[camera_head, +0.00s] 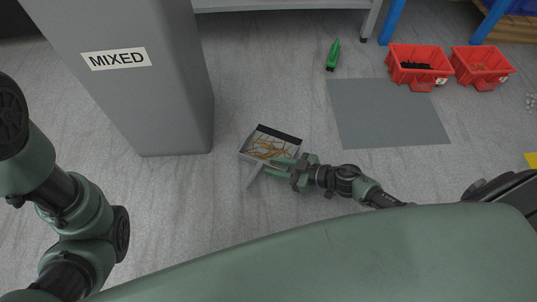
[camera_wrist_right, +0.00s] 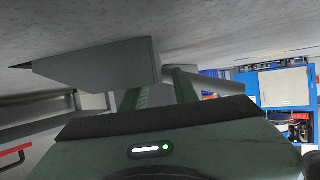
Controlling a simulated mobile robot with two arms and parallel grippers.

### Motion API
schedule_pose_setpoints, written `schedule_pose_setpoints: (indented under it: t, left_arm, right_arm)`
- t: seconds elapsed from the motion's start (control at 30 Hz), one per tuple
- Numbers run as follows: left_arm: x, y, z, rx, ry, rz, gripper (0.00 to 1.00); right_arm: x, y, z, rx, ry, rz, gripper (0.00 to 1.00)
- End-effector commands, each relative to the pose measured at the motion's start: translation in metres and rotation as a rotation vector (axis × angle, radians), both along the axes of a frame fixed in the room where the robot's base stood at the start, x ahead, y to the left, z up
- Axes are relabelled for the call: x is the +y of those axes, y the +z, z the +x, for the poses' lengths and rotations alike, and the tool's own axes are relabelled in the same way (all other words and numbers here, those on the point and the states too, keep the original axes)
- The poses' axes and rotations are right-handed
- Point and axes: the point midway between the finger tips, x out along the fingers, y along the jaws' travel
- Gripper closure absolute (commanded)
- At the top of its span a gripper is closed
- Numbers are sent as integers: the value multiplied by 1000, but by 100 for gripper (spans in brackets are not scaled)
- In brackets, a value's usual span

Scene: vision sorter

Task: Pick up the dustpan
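The dustpan (camera_head: 286,151) lies on the floor near the middle of the head view. It is light grey with a black edge, and thin orange-brown pieces lie in it. Its narrow grey handle (camera_head: 254,177) points toward the lower left. My right gripper (camera_head: 268,166) is low beside the pan, its two green fingers apart and their tips by the handle's base. In the right wrist view the pan (camera_wrist_right: 100,68) is just beyond the fingers (camera_wrist_right: 160,88), and the handle (camera_wrist_right: 215,83) runs off to the right; contact cannot be told. My left gripper is out of view.
A grey column marked MIXED (camera_head: 165,90) stands left of the dustpan. A green brush-like object (camera_head: 333,55) lies farther back. A grey mat (camera_head: 385,115) lies to the right, with two red bins (camera_head: 418,82) (camera_head: 484,84) behind it. Floor around the pan is clear.

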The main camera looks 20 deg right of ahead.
Motion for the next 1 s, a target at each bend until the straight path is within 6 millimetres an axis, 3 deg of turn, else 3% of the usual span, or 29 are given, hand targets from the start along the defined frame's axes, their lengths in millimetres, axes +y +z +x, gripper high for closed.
schedule_pose_setpoints:
  t: [0.13,0.23,0.27,1.0]
  left_arm:
    - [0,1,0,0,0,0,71]
    - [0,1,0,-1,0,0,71]
    - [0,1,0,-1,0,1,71]
    - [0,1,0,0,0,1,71]
  right_arm:
    - [0,1,0,0,0,0,71]
    - [0,1,0,0,0,1,96]
    - [0,1,0,0,0,1,100]
    - [0,1,-1,1,1,1,100]
